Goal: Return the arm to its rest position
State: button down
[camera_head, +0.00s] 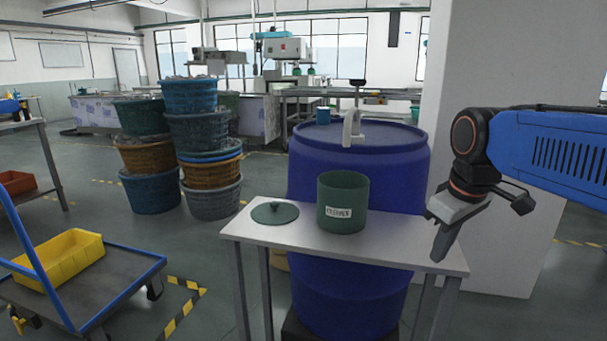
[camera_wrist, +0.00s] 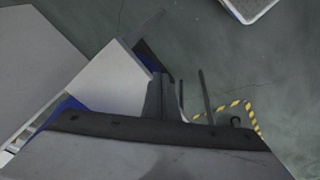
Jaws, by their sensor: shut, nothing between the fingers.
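My arm reaches in from the right edge in the head view, with a blue link and a dark wrist. My gripper (camera_head: 438,256) points downward at the right end of the small metal table (camera_head: 265,228). Its fingers are together and hold nothing. From this view I cannot tell how far the fingertips are from the table edge. In the wrist view, the dark gripper body fills the bottom, and part of the light table top (camera_wrist: 108,88) shows beyond it.
A dark green labelled pot (camera_head: 343,205) and its lid (camera_head: 275,212) rest on the table. A blue barrel (camera_head: 360,175) stands behind it, beside a white pillar (camera_head: 485,70). Stacked baskets (camera_head: 198,132) and a trolley with a yellow bin (camera_head: 62,262) are left.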

jog(key=s+d+f+m+t, duration=0.1)
jog(key=s+f+m, duration=0.5)
jog(key=s+f, duration=0.7)
jog(key=shift+s+d+t, duration=0.2)
jog(key=shift+d+t, duration=0.05)
jog(key=shift+t, duration=0.25)
